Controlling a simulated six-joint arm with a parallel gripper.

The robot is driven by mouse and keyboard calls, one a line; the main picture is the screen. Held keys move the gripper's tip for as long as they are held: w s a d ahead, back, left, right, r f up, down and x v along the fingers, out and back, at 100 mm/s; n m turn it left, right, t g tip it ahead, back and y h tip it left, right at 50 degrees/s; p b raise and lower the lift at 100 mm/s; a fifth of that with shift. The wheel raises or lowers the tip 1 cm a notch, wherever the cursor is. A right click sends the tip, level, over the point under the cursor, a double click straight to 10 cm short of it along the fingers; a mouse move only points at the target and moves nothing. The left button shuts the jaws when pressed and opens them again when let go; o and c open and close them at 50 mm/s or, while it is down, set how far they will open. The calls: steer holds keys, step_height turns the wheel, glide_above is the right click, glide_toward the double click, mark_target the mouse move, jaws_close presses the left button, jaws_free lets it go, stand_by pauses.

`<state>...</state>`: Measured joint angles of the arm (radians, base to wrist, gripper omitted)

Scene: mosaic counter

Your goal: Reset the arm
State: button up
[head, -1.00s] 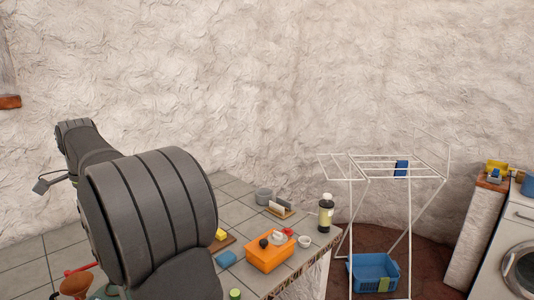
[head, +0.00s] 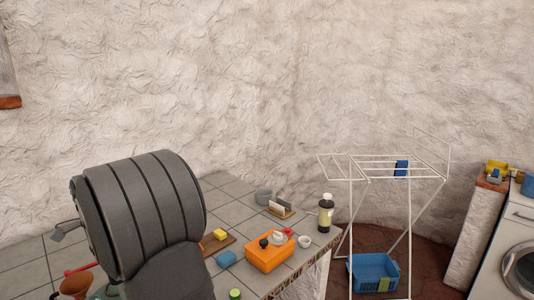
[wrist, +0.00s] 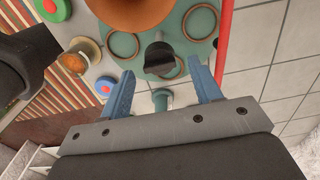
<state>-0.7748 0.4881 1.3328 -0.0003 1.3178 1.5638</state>
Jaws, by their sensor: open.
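My gripper (wrist: 162,90) shows in the wrist view, with two blue fingers spread apart and nothing between them. Beyond the fingers is a green board (wrist: 150,20) with several rings, a black knob-like piece (wrist: 159,58) and a brown rounded object (wrist: 130,8). A teal peg-like piece (wrist: 162,99) shows between the fingers, farther away. In the head view my dark arm covers the left part of the counter, and the gripper is hidden behind it.
A white drying rack (head: 385,170) stands right, above a blue basket (head: 374,273).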

step_height(320, 180, down, 2)
steer(key=shift+f, duration=0.1)
steer(key=m, duration=1.2)
steer(key=shift+m, duration=2.2)
steer(key=n, duration=0.4)
steer(key=shift+n, duration=0.3)
steer(key=n, duration=0.5)
